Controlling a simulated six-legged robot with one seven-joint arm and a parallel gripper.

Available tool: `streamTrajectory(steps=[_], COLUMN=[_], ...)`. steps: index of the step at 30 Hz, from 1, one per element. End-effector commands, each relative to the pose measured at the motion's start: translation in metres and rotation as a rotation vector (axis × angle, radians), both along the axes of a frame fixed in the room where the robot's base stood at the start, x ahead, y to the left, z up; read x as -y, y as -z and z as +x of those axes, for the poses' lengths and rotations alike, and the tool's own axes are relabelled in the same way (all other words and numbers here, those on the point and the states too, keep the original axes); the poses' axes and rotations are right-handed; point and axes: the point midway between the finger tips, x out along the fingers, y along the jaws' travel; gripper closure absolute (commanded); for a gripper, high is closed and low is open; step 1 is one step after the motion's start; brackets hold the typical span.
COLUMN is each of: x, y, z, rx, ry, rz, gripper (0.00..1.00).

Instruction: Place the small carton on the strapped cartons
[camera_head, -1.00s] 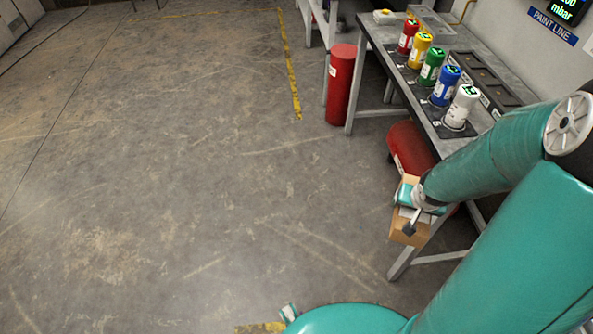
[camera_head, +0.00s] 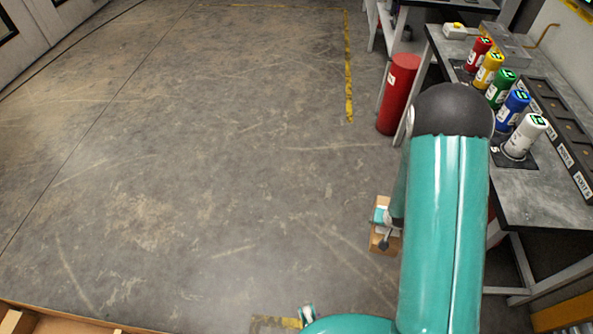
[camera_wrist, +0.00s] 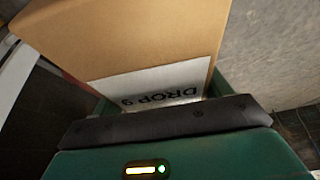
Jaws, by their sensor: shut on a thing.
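The small carton (camera_head: 378,243) is brown cardboard and is held by my gripper (camera_head: 384,220), low beside my arm in the head view. In the wrist view the carton (camera_wrist: 130,40) fills the upper middle, with a white label reading "DROP 9" upside down. The dark jaw edge lies across its near side, and its far side is out of view. I cannot make out the strapped cartons for certain in either view.
A brown edge (camera_head: 70,322) shows at the bottom left; I cannot tell what it belongs to. A grey workbench (camera_head: 540,195) with several coloured canisters stands right, beside a red cylinder (camera_head: 398,95). The floor (camera_head: 200,170) left of my arm is open.

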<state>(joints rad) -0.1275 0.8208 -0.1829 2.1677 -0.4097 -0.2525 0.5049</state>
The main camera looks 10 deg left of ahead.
Motion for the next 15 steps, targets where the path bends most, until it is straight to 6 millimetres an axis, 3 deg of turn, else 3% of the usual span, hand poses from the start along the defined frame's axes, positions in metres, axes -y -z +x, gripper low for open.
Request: streamTrajectory(steps=[5, 15], x=[-0.027, -0.024], y=[0.036, 0.035], z=[0.019, 0.020], rx=[-0.001, 0.014], ry=[-0.063, -0.051], rz=[0.000, 0.004], gripper=[0.66, 0.66])
